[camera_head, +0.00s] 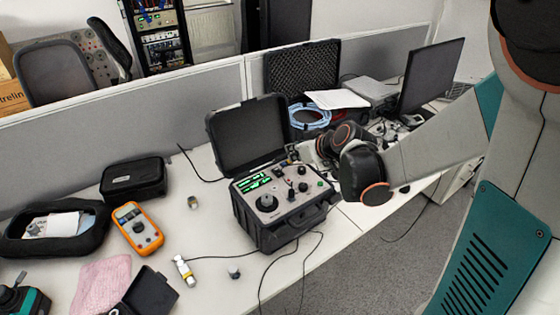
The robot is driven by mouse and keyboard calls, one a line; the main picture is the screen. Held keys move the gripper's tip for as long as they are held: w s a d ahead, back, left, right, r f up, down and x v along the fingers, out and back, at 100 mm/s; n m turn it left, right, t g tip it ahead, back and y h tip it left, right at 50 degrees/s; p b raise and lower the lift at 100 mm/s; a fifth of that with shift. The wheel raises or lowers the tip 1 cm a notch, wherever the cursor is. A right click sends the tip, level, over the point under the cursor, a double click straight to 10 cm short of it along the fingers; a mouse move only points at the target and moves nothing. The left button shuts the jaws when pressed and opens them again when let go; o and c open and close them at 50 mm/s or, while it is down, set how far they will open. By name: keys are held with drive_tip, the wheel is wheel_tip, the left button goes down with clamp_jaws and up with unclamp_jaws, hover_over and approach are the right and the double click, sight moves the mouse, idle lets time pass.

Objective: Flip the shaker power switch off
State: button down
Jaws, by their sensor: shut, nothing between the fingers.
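The shaker unit (284,232) is a black hard case standing on the desk with its lid (247,133) open upright. The power switch is too small to pick out for sure. My arm reaches in from the right. My gripper (293,155) is at the far right of the panel, just above or beside its back edge. It is small here and partly hidden by my wrist; it looks shut and empty. I cannot tell whether it touches the panel.
An orange multimeter (138,228), a black pouch (133,178) and an open black case (50,232) lie on the left. A foam-lined case (303,70) and a monitor (430,75) stand behind my arm. Cables run from the unit's front.

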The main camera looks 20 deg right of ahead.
drive_tip(key=b, duration=0.3)
hover_over(278, 172)
drive_tip(key=f, duration=0.6)
drive_tip(key=shift+s+d, duration=0.15)
drive_tip(key=shift+s, duration=0.25)
drive_tip(key=shift+w+f+b, duration=0.2)
drive_tip(key=shift+f+b, duration=0.2)
drive_tip(key=shift+f, duration=0.2)
drive_tip(key=shift+w+f+b, duration=0.2)
drive_tip(key=shift+f+b, duration=0.2)
drive_tip(key=shift+f, duration=0.2)
drive_tip(key=shift+f+b, duration=0.3)
drive_tip(key=shift+f, duration=0.5)
drive_tip(key=shift+w, duration=0.1)
drive_tip(key=shift+w+a+f+g, duration=0.15)
drive_tip(key=shift+a+f+g, duration=0.1)
drive_tip(key=shift+g, duration=0.15)
drive_tip(key=shift+s+d, duration=0.1)
drive_tip(key=shift+s, duration=0.1)
